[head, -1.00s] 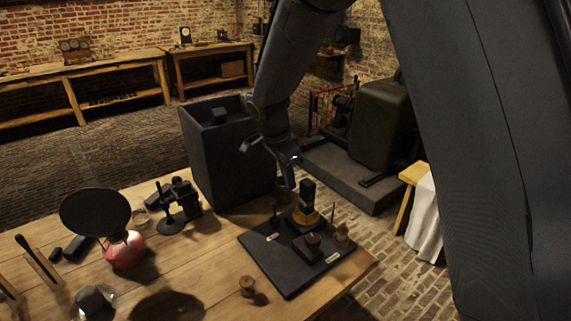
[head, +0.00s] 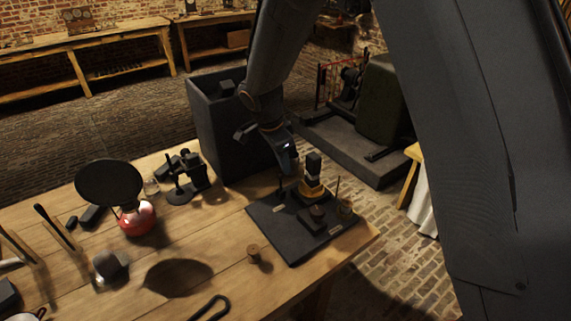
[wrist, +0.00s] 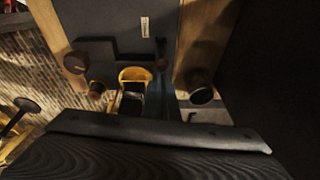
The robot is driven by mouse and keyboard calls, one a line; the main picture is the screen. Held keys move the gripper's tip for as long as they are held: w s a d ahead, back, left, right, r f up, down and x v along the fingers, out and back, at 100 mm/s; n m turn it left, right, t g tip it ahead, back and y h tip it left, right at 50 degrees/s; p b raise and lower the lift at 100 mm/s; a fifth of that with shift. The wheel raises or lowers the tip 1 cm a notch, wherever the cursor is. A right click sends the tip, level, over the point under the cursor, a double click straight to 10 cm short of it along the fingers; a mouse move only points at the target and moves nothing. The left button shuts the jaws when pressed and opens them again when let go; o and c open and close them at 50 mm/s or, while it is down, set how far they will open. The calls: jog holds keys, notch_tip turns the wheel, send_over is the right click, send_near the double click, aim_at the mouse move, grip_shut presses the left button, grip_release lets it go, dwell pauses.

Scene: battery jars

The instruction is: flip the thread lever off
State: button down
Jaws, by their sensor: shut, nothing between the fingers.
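A dark instrument board (head: 276,242) lies at the right end of the wooden table. It carries a dark upright block on a yellow-brown base (head: 312,188), a low dark block with a round knob (head: 316,214), and a thin dark upright post (head: 280,187). Which part is the thread lever I cannot tell for sure. My gripper (head: 289,168) is shut and empty, pointing down just above the board's back edge, close to the post and left of the upright block. In the wrist view the yellow-brown base (wrist: 135,74) and post (wrist: 160,46) show near the blurred fingers; contact is unclear.
A tall dark open box (head: 222,150) stands behind the board. A small wooden spool (head: 253,253) sits left of the board. A red flask (head: 137,218) under a black disc (head: 109,183) and a dark instrument (head: 188,178) stand further left.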

aim_at(279, 176)
jog(key=shift+s+a+f+b, duration=0.1)
jog(key=shift+s+a+b, duration=0.3)
jog(key=shift+a+b, duration=0.25)
jog(key=shift+s+a+f+b, duration=0.1)
jog(key=shift+s+a+b, duration=0.3)
jog(key=shift+a+b, duration=0.2)
jog(key=shift+r, duration=0.15)
jog(key=shift+w+d, duration=0.45)
jog(key=shift+d, duration=0.2)
